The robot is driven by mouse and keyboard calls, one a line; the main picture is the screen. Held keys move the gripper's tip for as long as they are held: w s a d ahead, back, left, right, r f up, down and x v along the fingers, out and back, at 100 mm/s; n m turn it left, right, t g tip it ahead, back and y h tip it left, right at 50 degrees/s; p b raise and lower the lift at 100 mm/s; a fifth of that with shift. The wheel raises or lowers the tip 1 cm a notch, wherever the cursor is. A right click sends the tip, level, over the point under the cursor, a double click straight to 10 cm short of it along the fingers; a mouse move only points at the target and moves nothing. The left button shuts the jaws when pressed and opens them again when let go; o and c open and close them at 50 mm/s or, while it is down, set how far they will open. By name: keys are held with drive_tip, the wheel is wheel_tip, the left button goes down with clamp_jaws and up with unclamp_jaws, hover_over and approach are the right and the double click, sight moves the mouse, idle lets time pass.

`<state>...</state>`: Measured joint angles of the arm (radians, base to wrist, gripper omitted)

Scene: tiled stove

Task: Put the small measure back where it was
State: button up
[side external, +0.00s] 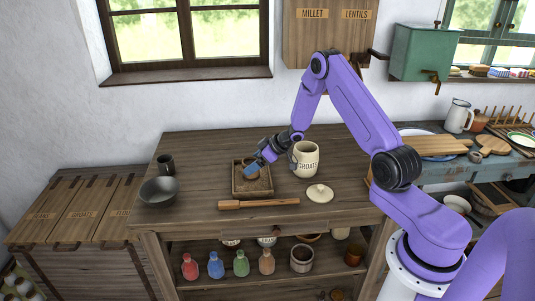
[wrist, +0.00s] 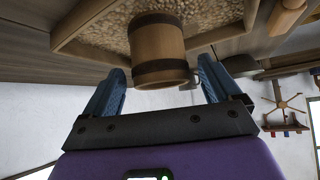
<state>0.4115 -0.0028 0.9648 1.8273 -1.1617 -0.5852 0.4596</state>
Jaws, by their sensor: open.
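A small wooden measure (wrist: 158,45) with dark bands stands in a shallow wooden tray (wrist: 70,38) of grain in the wrist view. In the side external view the tray (side external: 237,190) lies on the table, and the measure (side external: 251,174) shows only partly beside my fingers. My gripper (side external: 258,168) reaches down over the tray, tilted. In the wrist view my gripper (wrist: 162,72) is open, with one blue finger on each side of the measure's near end. I cannot tell whether either finger touches it.
A cream GROATS jar (side external: 306,160) stands close right of my gripper. A pale lid (side external: 319,193) and a wooden rolling-pin-like tool (side external: 260,204) lie in front. A dark bowl (side external: 158,191) and dark cup (side external: 166,164) stand left. The table (side external: 205,150) is clear behind the tray.

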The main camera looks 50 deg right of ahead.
drive_tip(key=v, duration=0.8)
drive_tip(key=s+a+r+n+g+h, duration=0.15)
drive_tip(key=s+a+r, duration=0.3)
drive_tip(key=a, duration=0.45)
drive_tip(key=s+a+r+n+g+h, duration=0.1)
drive_tip(key=s+a+r+n, duration=0.15)
drive_tip(key=a+r, duration=0.45)
drive_tip(key=s+a+r+n+g, duration=0.1)
drive_tip(key=s+a+n+g, duration=0.1)
drive_tip(key=s, duration=1.3)
drive_tip(key=s+a+r+n+g, duration=0.1)
drive_tip(key=s+a+n+g, duration=0.1)
drive_tip(key=s, duration=1.3)
drive_tip(key=shift+s+a+g, duration=0.35)
drive_tip(key=shift+a+g, duration=0.5)
drive_tip(key=shift+a, duration=0.25)
